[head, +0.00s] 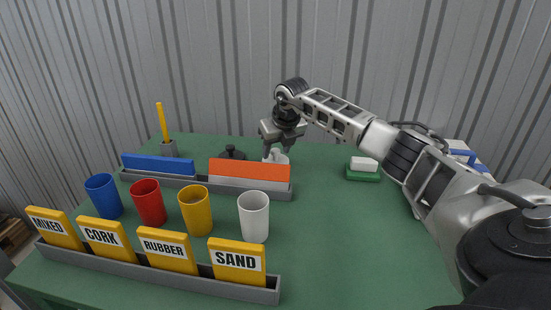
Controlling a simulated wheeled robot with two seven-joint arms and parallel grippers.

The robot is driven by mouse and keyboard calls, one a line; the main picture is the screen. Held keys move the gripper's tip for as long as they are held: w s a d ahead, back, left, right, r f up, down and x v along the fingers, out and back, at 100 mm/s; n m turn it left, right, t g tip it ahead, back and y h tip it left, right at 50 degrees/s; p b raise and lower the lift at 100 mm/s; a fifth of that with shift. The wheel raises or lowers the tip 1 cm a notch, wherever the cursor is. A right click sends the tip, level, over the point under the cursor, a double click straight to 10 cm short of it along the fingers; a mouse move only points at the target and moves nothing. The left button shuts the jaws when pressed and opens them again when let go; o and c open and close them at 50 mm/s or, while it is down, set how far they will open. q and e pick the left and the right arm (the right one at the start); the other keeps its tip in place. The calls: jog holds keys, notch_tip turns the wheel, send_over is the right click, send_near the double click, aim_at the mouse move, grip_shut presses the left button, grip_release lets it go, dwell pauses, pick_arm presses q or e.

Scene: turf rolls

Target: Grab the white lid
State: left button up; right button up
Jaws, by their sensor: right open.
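The white lid (281,158) sits on the green table behind the orange panel, which hides its lower part. My right gripper (278,149) is directly above it, pointing down, with its fingers open around or just over the lid's top. I cannot tell whether the fingers touch it. A black lid (232,153) is to its left, partly hidden by the same panel. My left gripper is not in view.
An orange panel (249,171) and a blue panel (158,164) stand in a grey rack in front of the lids. Blue, red, yellow and white cups (254,217) stand nearer, behind yellow labelled signs (237,261). A white block on a green one (363,168) is at right. The centre-right table is clear.

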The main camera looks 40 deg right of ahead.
jog(key=shift+w+f, duration=0.1)
jog(key=shift+f, duration=0.05)
grip_shut()
